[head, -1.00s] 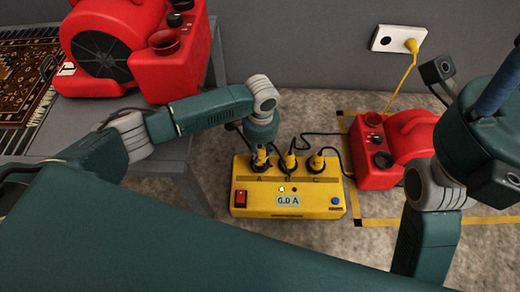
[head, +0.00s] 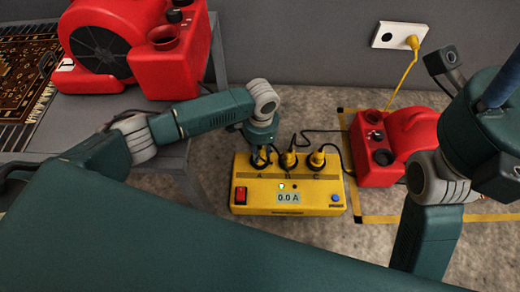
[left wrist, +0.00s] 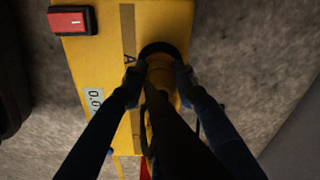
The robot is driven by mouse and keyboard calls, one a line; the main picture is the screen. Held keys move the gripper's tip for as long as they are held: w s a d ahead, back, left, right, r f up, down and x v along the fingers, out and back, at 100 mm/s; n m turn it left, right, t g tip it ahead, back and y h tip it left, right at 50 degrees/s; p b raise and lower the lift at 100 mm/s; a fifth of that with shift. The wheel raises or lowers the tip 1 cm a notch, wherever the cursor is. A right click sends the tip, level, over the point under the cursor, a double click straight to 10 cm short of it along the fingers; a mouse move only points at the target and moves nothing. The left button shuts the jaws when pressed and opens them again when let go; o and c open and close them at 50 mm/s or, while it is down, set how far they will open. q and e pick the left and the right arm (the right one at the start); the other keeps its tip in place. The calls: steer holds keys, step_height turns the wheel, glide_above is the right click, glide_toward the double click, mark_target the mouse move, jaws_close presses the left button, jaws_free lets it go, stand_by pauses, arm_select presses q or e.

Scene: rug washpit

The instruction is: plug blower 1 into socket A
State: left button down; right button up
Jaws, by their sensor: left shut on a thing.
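The yellow power box (head: 315,202) stands on the floor with sockets A, B and C along its top. My left gripper (head: 261,158) is over socket A, shut on a yellow plug with a black cord. In the left wrist view my left gripper (left wrist: 160,78) has its fingertips on both sides of the plug (left wrist: 160,65), beside the letter A. The plug is down at the socket, but the fingers hide whether it is fully seated. Blower 1 (head: 98,45), red with a white 1 label, stands on the grey table. My right gripper is not visible.
Yellow plugs (head: 317,160) stand at sockets B and C. The box has a red switch (head: 240,195) and a display (head: 288,198) reading 0.0 A. A second red blower (head: 400,145) is on the right floor. A wall outlet (head: 399,37) holds a yellow plug.

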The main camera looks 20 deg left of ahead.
arm_select(q)
steer(key=shift+f, duration=0.55)
steer(key=c, duration=1.3)
jaws_free()
steer(key=shift+s+d+r, duration=0.1)
steer(key=shift+r, duration=5.9)
